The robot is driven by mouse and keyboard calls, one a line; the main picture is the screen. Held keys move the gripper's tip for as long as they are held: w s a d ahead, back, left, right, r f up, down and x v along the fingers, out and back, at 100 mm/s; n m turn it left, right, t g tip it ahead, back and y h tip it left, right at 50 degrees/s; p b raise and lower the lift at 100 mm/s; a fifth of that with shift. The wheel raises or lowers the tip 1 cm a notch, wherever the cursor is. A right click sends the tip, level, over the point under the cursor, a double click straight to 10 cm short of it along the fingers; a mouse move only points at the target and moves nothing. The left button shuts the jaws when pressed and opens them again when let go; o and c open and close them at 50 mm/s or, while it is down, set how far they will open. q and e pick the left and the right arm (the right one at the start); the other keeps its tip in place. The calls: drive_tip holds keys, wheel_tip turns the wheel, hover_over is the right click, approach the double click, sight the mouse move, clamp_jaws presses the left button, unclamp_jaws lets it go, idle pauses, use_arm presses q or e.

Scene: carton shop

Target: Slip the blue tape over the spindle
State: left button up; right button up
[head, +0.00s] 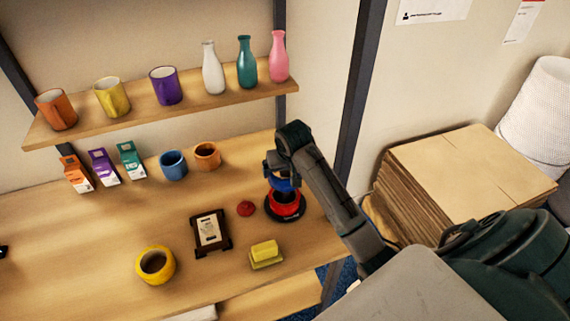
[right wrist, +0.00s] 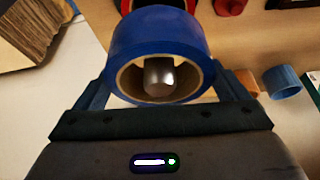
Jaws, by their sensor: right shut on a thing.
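The blue tape (head: 284,184) is a roll held in my right gripper (head: 281,168), low over the spindle's dark base (head: 302,213). A red roll (head: 285,204) sits on that base, below the blue tape. In the right wrist view the blue tape (right wrist: 158,38) is pinched between my two fingers (right wrist: 160,82). The metal spindle (right wrist: 160,78) shows through the tape's hole, roughly centred. I cannot tell how far the spindle's tip reaches into the ring. My left gripper is not clearly visible.
A yellow roll (head: 155,265), a framed label (head: 210,232), a red lump (head: 245,208) and a yellow block on a dish (head: 265,254) lie left of the spindle. Blue and orange cups (head: 173,163) stand behind. A dark post (head: 358,100) and stacked cardboard (head: 460,175) are right.

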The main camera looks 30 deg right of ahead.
drive_tip(key=shift+f, duration=0.8)
drive_tip(key=shift+s+a+f+b, duration=0.15)
drive_tip(key=shift+f+b, duration=0.15)
drive_tip(key=shift+f, duration=0.55)
drive_tip(key=shift+s+d+f+b, duration=0.15)
drive_tip(key=shift+f+b, duration=0.15)
drive_tip(key=shift+f, duration=0.6)
drive_tip(key=shift+s+a+f+b, duration=0.15)
drive_tip(key=shift+f+b, duration=0.15)
drive_tip(key=shift+f, duration=0.55)
drive_tip(key=o, duration=0.7)
drive_tip(key=shift+f, duration=0.1)
drive_tip(key=r+p, duration=0.2)
drive_tip(key=r, duration=0.1)
drive_tip(key=w+r+p, duration=0.1)
drive_tip(key=r, duration=0.1)
drive_tip(key=shift+p, duration=0.3)
drive_tip(key=shift+d+r, duration=0.2)
drive_tip(key=shift+r, duration=2.55)
